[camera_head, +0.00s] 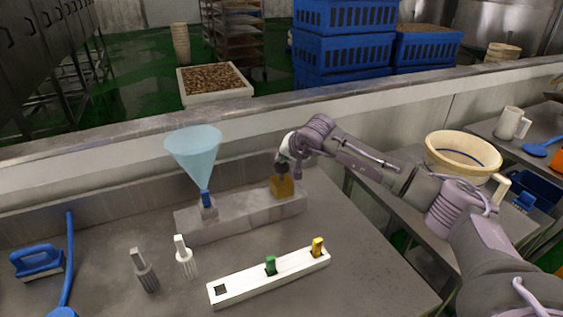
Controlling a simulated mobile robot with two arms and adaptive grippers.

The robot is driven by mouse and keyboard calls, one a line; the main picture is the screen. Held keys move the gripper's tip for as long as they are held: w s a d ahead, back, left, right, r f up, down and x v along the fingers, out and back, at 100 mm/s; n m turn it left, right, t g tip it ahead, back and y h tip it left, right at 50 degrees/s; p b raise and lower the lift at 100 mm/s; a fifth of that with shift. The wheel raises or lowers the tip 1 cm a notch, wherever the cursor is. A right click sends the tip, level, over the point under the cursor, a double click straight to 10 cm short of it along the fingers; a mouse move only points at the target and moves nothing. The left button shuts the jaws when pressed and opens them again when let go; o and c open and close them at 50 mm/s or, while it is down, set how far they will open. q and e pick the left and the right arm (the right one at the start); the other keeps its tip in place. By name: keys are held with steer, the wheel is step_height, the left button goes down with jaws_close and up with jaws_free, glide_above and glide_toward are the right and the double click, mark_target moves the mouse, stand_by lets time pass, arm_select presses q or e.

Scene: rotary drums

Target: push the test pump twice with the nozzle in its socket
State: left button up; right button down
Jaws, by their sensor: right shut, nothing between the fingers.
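A blue nozzle (206,198) stands upright in a socket at the left end of a grey block (240,219). A pale blue, see-through cone (194,155) widens upward from its tip. A yellow-brown block (282,188), apparently the test pump, sits at the right end of the grey block. My right gripper (281,167) is shut and empty, with its dark fingertips right at the top of the yellow-brown block; whether it presses on it I cannot tell. My left gripper is not in view.
A white rack (240,287) in front holds a green nozzle (271,265) and a yellow nozzle (318,247); its left square hole is empty. Two brushes, grey (145,271) and white (185,259), stand left of it. A blue brush (37,262) lies far left. The table's right front is clear.

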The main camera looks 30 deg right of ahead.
mark_target(282, 165)
steer(key=shift+r, duration=0.6)
steer(key=shift+r, duration=0.15)
steer(key=shift+r+p, duration=1.4)
steer(key=shift+r, duration=1)
step_height(282, 165, up, 4)
steer(key=m+p, duration=0.5)
steer(key=m, duration=1.1)
steer(key=shift+f+m+y+p, duration=0.1)
steer(key=shift+m+y+p, duration=0.2)
steer(key=shift+m+y, duration=0.1)
steer(key=shift+a+f, duration=0.1)
